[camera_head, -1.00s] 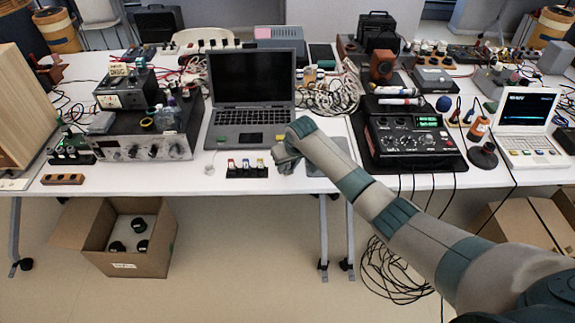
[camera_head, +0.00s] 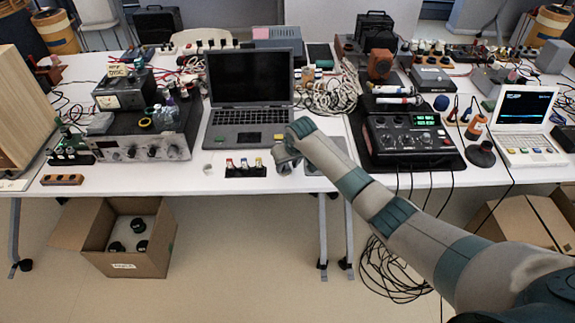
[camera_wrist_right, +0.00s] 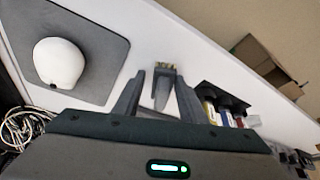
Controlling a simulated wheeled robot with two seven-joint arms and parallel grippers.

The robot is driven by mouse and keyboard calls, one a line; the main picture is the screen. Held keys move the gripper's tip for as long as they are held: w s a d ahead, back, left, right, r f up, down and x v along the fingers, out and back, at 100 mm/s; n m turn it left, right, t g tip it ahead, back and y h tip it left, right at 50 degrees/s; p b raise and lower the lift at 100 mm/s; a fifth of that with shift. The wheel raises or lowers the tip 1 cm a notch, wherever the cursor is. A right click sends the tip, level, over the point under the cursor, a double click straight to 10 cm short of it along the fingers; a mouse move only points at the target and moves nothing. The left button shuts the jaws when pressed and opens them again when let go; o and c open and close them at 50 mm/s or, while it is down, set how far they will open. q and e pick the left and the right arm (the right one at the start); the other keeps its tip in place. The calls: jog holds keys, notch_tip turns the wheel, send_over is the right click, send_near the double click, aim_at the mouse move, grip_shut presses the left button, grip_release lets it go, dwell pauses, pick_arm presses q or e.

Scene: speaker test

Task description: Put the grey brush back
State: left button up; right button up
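The grey brush (camera_wrist_right: 160,92), with a yellowish tip, shows in the right wrist view between the fingers of my right gripper (camera_wrist_right: 159,80). The fingers are spread, and gaps show on both sides of the brush. I cannot tell its height above the table. In the head view my right gripper (camera_head: 285,165) is low near the table's front edge, and the brush is not clear there. A small black holder (camera_head: 246,172) with several coloured items stands just left of the gripper; it also shows in the wrist view (camera_wrist_right: 236,103). My left gripper is not in view.
A dark mat (camera_wrist_right: 108,84) with a white mouse (camera_wrist_right: 59,63) lies beside the gripper. The laptop (camera_head: 250,115) stands behind the holder. A black control box (camera_head: 410,140) is to the right. An open cardboard box (camera_head: 155,262) stands on the floor below.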

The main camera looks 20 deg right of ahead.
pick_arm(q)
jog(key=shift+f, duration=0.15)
pick_arm(e)
jog(key=shift+s+a+f, duration=0.45)
jog(key=shift+s+f, duration=0.05)
jog(key=shift+f, duration=0.2)
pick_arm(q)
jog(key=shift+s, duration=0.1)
pick_arm(e)
jog(key=shift+r, duration=0.15)
jog(key=shift+w+a+r, duration=0.15)
jog(key=shift+r, duration=0.3)
jog(key=v, duration=0.6)
jog(key=shift+w+d+r, duration=0.15)
jog(key=shift+d+r, duration=0.1)
jog(key=shift+r, duration=0.25)
pick_arm(q)
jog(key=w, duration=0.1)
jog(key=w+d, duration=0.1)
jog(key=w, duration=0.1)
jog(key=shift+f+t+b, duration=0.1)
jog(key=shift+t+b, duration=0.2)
jog(key=shift+b, duration=0.1)
pick_arm(e)
jog(key=v, duration=0.5)
jog(key=shift+d+r, duration=0.1)
jog(key=shift+r, duration=0.15)
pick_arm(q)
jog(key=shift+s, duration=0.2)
